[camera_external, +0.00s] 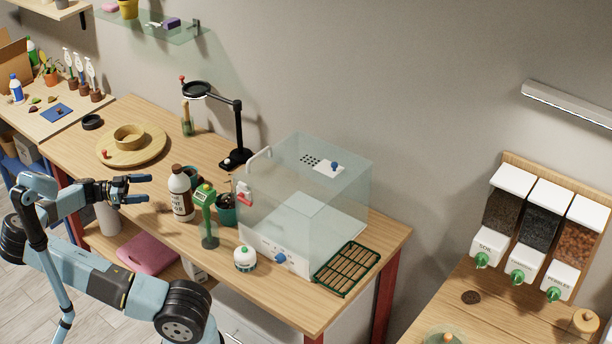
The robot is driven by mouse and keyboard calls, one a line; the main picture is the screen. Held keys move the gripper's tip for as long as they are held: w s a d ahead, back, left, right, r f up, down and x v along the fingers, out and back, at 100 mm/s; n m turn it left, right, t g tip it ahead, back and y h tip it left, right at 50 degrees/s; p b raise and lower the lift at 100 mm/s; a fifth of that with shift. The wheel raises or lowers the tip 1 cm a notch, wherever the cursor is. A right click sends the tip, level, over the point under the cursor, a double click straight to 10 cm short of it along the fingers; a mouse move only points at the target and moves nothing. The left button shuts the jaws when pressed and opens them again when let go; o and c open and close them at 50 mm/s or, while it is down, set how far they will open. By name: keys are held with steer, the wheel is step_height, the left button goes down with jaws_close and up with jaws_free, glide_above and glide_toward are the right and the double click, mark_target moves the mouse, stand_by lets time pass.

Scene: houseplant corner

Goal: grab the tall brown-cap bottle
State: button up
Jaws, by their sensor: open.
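The tall bottle (181,197) with a brown cap and a white body with a dark label stands upright on the wooden table, left of the clear box. My gripper (146,187) is to the left of the bottle, with its fingers pointing right toward it. The fingers are open and nothing shows between them. A gap shows in the picture between the fingertips and the bottle; the exact distance in depth is hard to tell.
A small white round container (245,259), a clear box (300,195) and a green rack (347,269) lie further right. A round wooden board (110,155) is behind my gripper.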

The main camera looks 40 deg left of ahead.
mark_target(180, 187)
steer(key=shift+f+x, duration=0.2)
steer(key=shift+x, duration=3)
steer(key=shift+f+x, duration=0.2)
steer(key=shift+x, duration=3.05)
steer(key=c, duration=1.2)
